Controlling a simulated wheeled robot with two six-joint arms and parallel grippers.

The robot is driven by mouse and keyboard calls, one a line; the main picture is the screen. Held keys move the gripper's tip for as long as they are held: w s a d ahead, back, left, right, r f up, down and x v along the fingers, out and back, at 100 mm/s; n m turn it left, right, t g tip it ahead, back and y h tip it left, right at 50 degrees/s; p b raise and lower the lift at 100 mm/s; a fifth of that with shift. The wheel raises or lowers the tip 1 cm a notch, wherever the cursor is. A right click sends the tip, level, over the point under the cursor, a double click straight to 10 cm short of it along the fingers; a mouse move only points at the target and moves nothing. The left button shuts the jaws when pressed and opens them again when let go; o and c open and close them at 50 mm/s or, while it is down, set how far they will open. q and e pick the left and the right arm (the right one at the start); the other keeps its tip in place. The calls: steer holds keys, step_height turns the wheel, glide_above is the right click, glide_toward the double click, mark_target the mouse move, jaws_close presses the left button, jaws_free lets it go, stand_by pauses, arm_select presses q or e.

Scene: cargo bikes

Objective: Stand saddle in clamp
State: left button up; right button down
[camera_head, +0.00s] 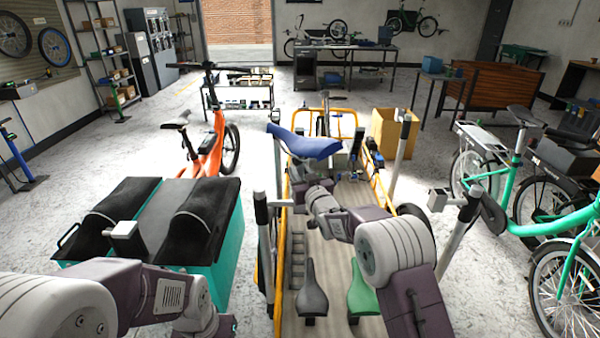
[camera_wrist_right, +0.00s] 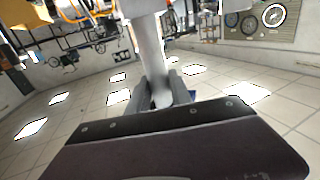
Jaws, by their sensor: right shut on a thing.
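A blue saddle (camera_head: 307,145) is up above the cargo bike's bed, its nose toward the left in the head view. My right gripper (camera_head: 312,185) is just below it. In the right wrist view my right gripper (camera_wrist_right: 165,95) is shut on a pale grey post (camera_wrist_right: 150,50), with a bit of blue beside a finger. Upright grey clamp posts stand around the bed, one at the near left (camera_head: 264,225), one at the near right (camera_head: 458,225) and one farther right (camera_head: 402,140). My left gripper (camera_head: 225,325) is low at the left; its fingers hardly show.
A dark grey saddle (camera_head: 312,292) and a green saddle (camera_head: 362,296) stand in the yellow-railed cargo bed (camera_head: 345,255). A teal bin with black padding (camera_head: 225,240) is on the left. An orange bike (camera_head: 207,150) and green bikes (camera_head: 565,215) stand on either side. A cardboard box (camera_head: 385,130) is behind.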

steer(key=shift+r, duration=0.15)
steer(key=c, duration=1.1)
jaws_free()
